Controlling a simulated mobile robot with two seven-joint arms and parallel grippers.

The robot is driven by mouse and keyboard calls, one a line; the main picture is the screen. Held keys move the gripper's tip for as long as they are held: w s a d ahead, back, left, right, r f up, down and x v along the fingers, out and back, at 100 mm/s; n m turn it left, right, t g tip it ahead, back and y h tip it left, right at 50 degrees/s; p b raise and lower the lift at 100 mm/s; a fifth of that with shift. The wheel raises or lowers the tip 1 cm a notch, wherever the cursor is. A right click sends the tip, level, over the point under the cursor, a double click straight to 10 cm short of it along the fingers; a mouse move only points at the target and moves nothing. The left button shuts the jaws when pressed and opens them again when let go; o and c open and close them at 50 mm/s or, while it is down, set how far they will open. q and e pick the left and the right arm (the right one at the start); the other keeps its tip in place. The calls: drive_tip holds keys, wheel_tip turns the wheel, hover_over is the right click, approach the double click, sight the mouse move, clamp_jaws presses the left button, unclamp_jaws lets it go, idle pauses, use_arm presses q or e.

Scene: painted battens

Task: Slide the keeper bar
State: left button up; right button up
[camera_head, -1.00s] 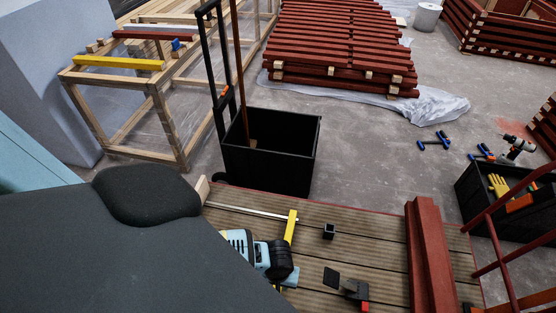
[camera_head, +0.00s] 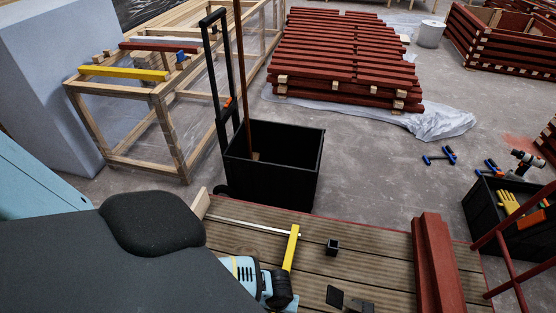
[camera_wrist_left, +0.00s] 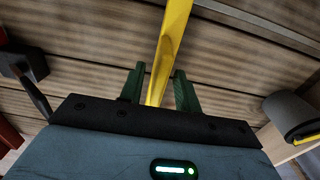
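A yellow bar (camera_head: 291,247), which looks like the keeper bar, stands out from the plank deck (camera_head: 380,262). Its far end is beside the end of a thin pale metal strip (camera_head: 250,225). My left gripper's light blue body shows in the head view over the bar's near end, and its fingers are hidden there. In the left wrist view, the green fingers of my left gripper (camera_wrist_left: 160,92) stand on either side of the yellow bar (camera_wrist_left: 168,45). A narrow gap shows on each side, so the gripper looks open around it. My right gripper is not in view.
A black bin (camera_head: 272,180) stands behind, and a black crate (camera_head: 510,235) stands at the right.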

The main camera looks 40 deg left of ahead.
use_arm(q)
clamp_jaws()
drive_tip(key=s+a+p, duration=0.1)
drive_tip(key=s+a, duration=0.6)
drive_tip(key=a, duration=0.5)
drive_tip(key=s+a+p, duration=0.2)
drive_tip(key=s+a, duration=0.6)
drive_tip(key=a, duration=0.5)
drive_tip(key=shift+s, duration=0.1)
unclamp_jaws()
drive_tip(key=shift+d, duration=0.1)
drive_tip(key=shift+r+p, duration=0.1)
drive_tip(key=shift+p, duration=0.2)
